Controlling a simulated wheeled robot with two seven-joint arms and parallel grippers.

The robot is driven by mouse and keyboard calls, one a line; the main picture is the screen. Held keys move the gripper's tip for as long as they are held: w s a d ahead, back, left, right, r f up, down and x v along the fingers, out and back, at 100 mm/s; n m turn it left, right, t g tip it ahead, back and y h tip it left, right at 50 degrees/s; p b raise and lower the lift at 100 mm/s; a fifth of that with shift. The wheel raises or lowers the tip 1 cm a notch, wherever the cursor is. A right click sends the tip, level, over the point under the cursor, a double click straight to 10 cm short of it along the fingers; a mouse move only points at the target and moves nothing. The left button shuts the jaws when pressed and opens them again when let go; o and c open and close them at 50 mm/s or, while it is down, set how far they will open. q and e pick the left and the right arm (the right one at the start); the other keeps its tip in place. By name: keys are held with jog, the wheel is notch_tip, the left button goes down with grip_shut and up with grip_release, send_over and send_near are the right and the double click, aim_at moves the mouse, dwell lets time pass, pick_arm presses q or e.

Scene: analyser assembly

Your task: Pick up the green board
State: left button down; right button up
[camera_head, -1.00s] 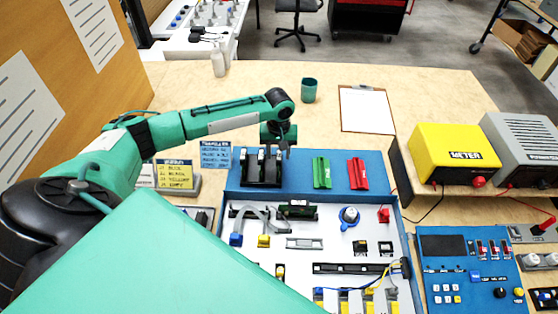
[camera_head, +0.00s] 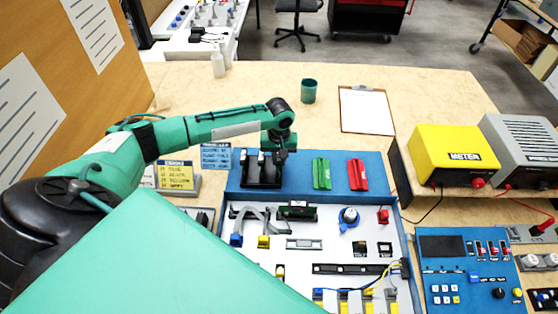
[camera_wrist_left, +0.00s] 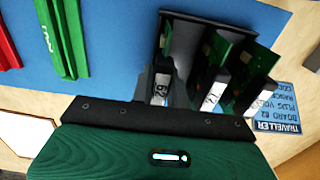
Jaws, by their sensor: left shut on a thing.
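A black rack (camera_head: 262,184) stands at the back left of the blue panel. It holds several upright green boards with black, white-labelled ends. In the left wrist view, the board labelled 62 (camera_wrist_left: 161,88) is at the left of the row, beside two more boards (camera_wrist_left: 213,92) (camera_wrist_left: 258,92). My left gripper (camera_head: 272,156) is down at the rack's top. In the left wrist view its fingers (camera_wrist_left: 160,84) are shut on the end of the board labelled 62, which still stands in the rack. The fingertips are partly hidden. My right gripper is out of view.
A green block (camera_head: 321,173) and a red block (camera_head: 357,174) stand right of the rack. Label cards (camera_head: 216,156) (camera_head: 175,176) stand to its left. A white panel with parts lies in front. A cup (camera_head: 309,91) and clipboard (camera_head: 366,110) are behind.

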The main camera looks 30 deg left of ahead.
pick_arm(q)
notch_tip(320, 180, up, 20)
jog(key=b, duration=0.2)
dwell(0.6)
jog(key=shift+p, duration=0.75)
jog(key=shift+d, duration=0.1)
